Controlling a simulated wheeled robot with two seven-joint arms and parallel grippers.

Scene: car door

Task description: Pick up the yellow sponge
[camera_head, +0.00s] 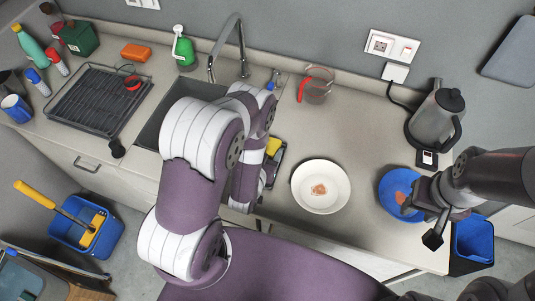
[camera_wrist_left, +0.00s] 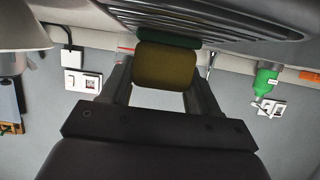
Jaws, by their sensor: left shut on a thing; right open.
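The yellow sponge (camera_head: 273,147) shows in the head view beside my left forearm, partly hidden by it. In the left wrist view the sponge (camera_wrist_left: 165,66), yellow with a dark green layer, sits between both fingers of my left gripper (camera_wrist_left: 163,82). My left gripper is shut on it. In the head view my left arm hides most of that gripper. My right gripper (camera_head: 432,218) is open and empty, over the right side of the blue plate (camera_head: 388,190).
A white plate (camera_head: 320,205) with a brown stain lies on the counter (camera_head: 345,150). The sink (camera_head: 158,127) and faucet (camera_head: 240,45) are behind my left arm. A kettle (camera_head: 436,115) and measuring cup (camera_head: 317,86) stand right. A dish rack (camera_head: 90,100) is left.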

